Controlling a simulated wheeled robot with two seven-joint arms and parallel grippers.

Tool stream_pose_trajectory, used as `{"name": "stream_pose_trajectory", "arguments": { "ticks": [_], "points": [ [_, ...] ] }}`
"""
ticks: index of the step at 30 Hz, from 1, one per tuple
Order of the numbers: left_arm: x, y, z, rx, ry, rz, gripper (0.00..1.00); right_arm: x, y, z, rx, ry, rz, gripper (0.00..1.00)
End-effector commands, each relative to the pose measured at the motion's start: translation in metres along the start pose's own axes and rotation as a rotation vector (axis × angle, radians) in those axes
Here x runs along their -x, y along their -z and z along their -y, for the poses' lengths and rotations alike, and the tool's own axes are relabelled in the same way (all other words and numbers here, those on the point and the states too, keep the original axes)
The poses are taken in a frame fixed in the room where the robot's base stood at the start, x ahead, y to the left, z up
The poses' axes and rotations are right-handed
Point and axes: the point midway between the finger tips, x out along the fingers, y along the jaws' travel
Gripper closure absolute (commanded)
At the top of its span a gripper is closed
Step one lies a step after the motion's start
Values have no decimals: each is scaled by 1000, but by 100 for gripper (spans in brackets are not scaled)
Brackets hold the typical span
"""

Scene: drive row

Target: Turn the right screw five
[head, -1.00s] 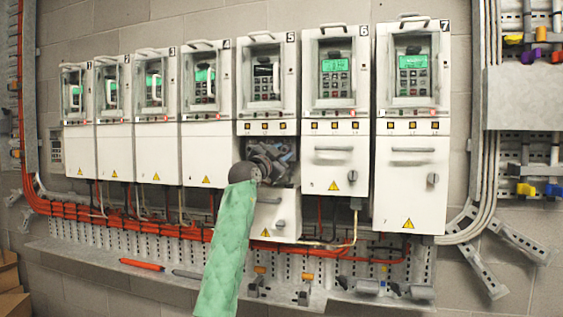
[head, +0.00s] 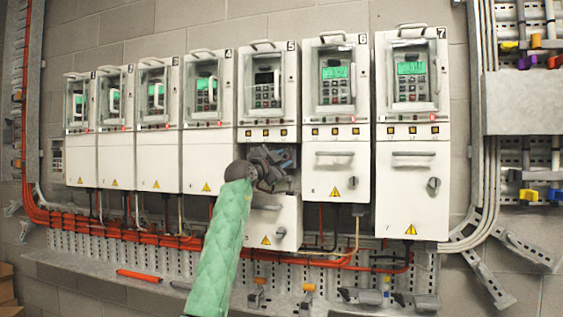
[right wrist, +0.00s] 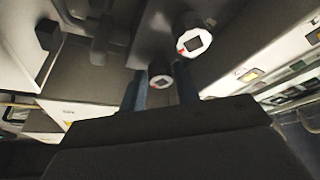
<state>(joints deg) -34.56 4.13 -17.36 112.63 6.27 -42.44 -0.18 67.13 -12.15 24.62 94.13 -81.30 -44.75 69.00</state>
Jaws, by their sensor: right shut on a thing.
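Drive 5 (head: 267,88) has an opening in its middle, below its display. My right gripper (head: 275,168) reaches into this opening, and its green-sleeved arm comes up from below. In the right wrist view my right gripper (right wrist: 162,90) has its two bluish fingers on either side of a round screw (right wrist: 160,79) with a pale face and a small red mark, and is shut on it. A second round screw (right wrist: 193,42) with a white face and a dark square stands beside it, untouched. In the head view the gripper hides both screws. My left gripper is out of view.
Drive 6 (head: 335,172) and drive 7 (head: 411,165) stand right of the opening with closed fronts. The lower cover (head: 272,225) of drive 5 has a grey handle. Orange cables (head: 130,232) and a perforated ledge (head: 150,268) run below.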

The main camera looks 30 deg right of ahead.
Motion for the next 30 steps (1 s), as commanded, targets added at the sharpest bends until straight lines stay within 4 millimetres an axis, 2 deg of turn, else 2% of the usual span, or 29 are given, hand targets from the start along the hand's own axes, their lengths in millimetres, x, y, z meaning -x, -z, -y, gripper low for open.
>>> {"name": "stream_pose_trajectory", "arguments": {
  "ticks": [8, 9, 11, 22, 26, 30],
  "points": [
    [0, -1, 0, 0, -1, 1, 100, 0, 0, 0, 0, -1, 1, 91],
    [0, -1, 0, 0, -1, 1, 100, 0, 0, 0, 0, -1, 1, 63],
    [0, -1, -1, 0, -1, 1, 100, 0, 0, 0, 0, -1, 1, 51],
    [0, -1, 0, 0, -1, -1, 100, 5, -1, -1, 0, 0, 1, 51],
    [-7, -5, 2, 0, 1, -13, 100, 20, -2, -1, 0, 1, 2, 51],
    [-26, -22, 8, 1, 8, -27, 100, 43, -2, -2, 1, 1, 1, 51]
  ]
}}
